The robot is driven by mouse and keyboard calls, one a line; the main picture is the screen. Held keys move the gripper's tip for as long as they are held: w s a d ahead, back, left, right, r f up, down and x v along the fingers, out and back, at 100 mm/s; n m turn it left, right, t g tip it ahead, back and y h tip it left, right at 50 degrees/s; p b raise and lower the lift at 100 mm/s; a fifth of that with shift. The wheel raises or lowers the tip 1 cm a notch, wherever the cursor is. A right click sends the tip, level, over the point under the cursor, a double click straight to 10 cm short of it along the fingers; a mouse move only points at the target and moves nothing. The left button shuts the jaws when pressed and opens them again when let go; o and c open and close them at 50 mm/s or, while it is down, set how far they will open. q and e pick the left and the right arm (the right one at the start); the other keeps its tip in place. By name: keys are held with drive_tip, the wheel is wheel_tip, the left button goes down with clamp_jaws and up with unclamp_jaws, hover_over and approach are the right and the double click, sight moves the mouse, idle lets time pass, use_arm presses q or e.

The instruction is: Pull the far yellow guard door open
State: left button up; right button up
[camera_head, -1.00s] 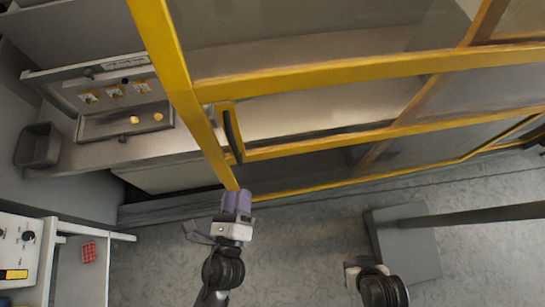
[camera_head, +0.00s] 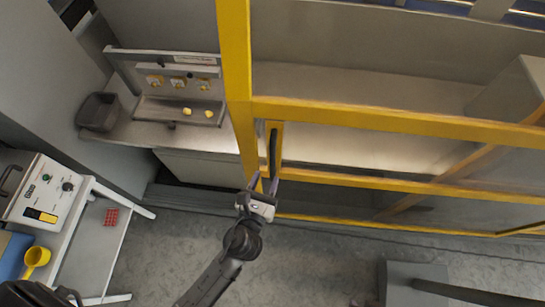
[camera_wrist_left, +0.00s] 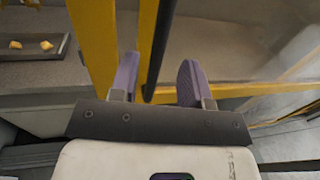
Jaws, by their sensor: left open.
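The yellow guard door (camera_head: 400,118) is a yellow frame with clear panels, and it stands across the middle and right of the head view. A black upright handle (camera_head: 273,150) is mounted on its left part, beside a thick yellow post (camera_head: 235,60). My left gripper (camera_head: 264,181) is open just below the handle, with its purple fingers pointing up at it. In the left wrist view the dark handle (camera_wrist_left: 158,45) runs between the two spread fingers (camera_wrist_left: 156,75); I cannot tell whether they touch it. My right gripper is not in view.
Behind the post is a grey counter with a tray (camera_head: 150,112) of yellow pieces and a dark bin (camera_head: 98,112). At left stand a control box (camera_head: 45,195), a yellow cup (camera_head: 37,258) and a red block (camera_head: 111,217). The grey floor (camera_head: 310,255) before the door is partly clear.

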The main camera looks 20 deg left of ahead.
sight(272, 164)
use_arm(q)
drive_tip(key=w, duration=0.6)
drive_tip(key=shift+w+a+p, duration=0.2)
drive_tip(key=shift+a+p, duration=0.1)
drive_tip(key=shift+p, duration=0.1)
clamp_jaws()
